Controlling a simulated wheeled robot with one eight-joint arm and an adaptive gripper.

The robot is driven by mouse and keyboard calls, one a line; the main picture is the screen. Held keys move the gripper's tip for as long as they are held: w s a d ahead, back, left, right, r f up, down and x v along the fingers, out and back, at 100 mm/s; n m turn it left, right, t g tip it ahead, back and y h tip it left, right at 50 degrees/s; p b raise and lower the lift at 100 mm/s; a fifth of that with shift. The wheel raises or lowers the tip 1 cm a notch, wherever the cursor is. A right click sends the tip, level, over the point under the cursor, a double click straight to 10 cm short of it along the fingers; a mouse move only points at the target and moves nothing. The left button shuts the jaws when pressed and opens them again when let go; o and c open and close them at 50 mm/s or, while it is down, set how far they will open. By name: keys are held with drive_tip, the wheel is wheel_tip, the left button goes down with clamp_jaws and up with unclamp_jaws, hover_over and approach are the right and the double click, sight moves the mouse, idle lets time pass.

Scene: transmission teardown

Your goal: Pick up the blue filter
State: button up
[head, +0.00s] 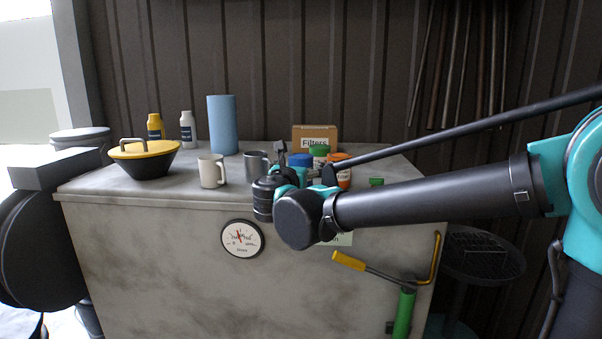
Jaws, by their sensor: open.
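The blue filter (299,160) stands on the grey bench top, with its blue top visible and its lower part hidden behind my gripper. My gripper (305,164) is at the front of the bench, its dark fingers apart and appearing on either side of the blue filter in the picture. Its jaws are open. I cannot tell from this view whether the fingers touch the filter or how far they are from it in depth. A green-topped filter (319,151) stands just behind to the right, and an orange filter (342,172) stands right of it, partly covered by my arm.
A cardboard Filters box (315,133) stands behind. Grey mug (256,165), white mug (212,171), blue roll (223,125), yellow-lidded bowl (144,158) and two bottles (187,130) stand left on the bench (110,189). A gauge (242,239) and green-yellow tool (404,310) are on its front.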

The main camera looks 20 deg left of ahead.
drive_tip(key=shift+w, duration=0.1)
drive_tip(key=shift+c, duration=0.3)
drive_tip(key=c, duration=1.5)
drive_tip(key=shift+r, duration=0.1)
wheel_tip(320, 180, up, 20)
drive_tip(key=shift+f, duration=0.1)
